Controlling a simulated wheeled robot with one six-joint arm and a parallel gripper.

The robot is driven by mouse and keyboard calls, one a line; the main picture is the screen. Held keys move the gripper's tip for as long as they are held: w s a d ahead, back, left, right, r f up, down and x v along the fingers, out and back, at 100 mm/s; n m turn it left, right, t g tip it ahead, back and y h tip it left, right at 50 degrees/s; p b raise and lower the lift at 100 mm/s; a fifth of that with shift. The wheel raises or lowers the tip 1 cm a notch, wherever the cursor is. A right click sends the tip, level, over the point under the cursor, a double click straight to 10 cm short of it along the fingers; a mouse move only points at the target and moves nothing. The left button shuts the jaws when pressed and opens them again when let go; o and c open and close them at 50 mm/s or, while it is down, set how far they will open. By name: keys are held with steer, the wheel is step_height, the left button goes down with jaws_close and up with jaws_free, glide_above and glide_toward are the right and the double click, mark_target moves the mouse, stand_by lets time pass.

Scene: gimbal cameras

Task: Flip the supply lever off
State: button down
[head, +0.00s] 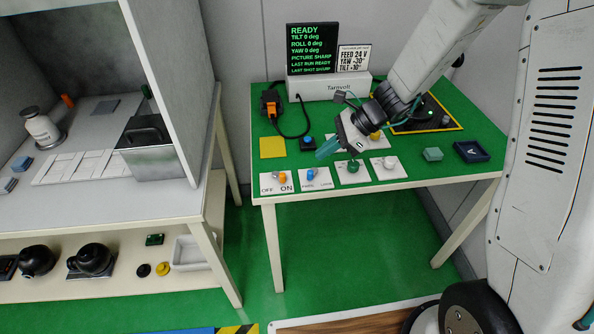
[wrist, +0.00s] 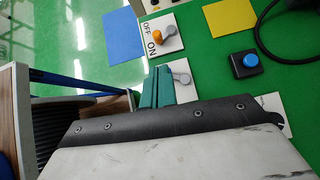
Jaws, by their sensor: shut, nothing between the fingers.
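The supply lever's white plate (head: 267,188) is at the front left corner of the green table, marked OFF on the left and ON on the right. Its orange-tipped lever (head: 282,176) leans toward ON. In the wrist view the orange tip (wrist: 158,40) is also by the ON label. My gripper (head: 326,150), with teal fingers, is shut and empty. It is above the table, behind and right of the supply lever, apart from it. In the wrist view the fingers (wrist: 157,88) cover part of the neighbouring lever plate.
To the right are a blue-tipped lever (head: 312,176), a green knob (head: 353,166) and another white plate (head: 388,167). A blue button (head: 307,142) and a yellow square (head: 272,147) lie behind. A display (head: 312,48) reads READY. A grey cabinet (head: 180,90) stands left, across a gap.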

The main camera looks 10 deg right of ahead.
steer(key=x, duration=1)
steer(key=shift+s, duration=0.1)
stand_by(0.4)
